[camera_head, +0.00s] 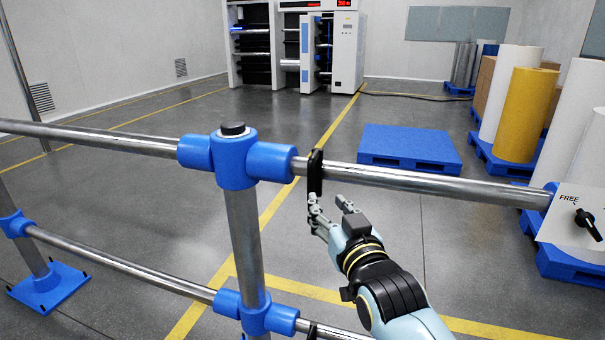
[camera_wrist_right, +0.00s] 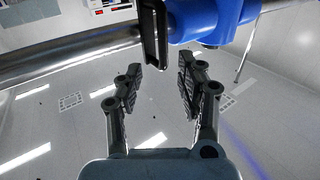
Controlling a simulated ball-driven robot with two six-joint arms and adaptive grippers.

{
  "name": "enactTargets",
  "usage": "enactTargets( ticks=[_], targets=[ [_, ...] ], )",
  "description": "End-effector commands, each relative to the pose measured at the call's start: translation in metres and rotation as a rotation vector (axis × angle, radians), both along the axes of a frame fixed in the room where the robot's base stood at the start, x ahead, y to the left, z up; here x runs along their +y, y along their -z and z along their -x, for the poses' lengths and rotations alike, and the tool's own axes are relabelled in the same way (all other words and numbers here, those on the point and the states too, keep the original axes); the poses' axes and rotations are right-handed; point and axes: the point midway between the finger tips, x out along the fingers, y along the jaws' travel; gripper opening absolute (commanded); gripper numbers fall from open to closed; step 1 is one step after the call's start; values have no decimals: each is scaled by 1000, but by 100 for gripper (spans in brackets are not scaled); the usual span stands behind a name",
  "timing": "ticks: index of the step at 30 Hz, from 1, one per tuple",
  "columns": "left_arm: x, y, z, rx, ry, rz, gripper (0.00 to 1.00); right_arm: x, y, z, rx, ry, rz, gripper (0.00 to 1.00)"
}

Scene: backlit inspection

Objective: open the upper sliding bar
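The upper sliding bar (camera_head: 430,183) is a steel tube running right from the blue joint (camera_head: 233,158) on the post. A black handle (camera_head: 315,173) hangs from it just right of that joint. In the right wrist view the handle (camera_wrist_right: 149,35) shows at the top, near the blue joint (camera_wrist_right: 205,18). My right gripper (camera_head: 330,209) is just below and to the right of the handle. Its fingers (camera_wrist_right: 160,80) are spread and empty, with the handle's lower end lined up between the tips. I cannot tell whether they touch it. My left gripper is out of view.
A lower bar (camera_head: 125,266) runs below, with a blue joint (camera_head: 255,311). A white plate marked FREE (camera_head: 568,218) with a black knob (camera_head: 583,218) is at the right. Beyond the rail are a blue pallet (camera_head: 408,143), large rolls (camera_head: 524,115) and open floor.

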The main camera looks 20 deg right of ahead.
Motion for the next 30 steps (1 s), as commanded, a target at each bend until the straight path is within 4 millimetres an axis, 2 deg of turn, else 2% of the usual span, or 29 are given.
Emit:
enactTargets(
  ticks=[4,9,15,21,29,30],
  targets=[
    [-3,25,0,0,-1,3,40,0,7,-25,-4,0,-1,38],
    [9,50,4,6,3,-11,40,0,8,-59,-3,0,0,38],
    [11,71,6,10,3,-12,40,0,7,-88,0,0,0,38],
    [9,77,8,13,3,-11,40,0,3,-100,1,0,-1,38],
    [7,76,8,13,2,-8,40,0,2,-101,1,0,0,38],
    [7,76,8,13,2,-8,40,0,2,-101,1,0,0,33]
  ],
)
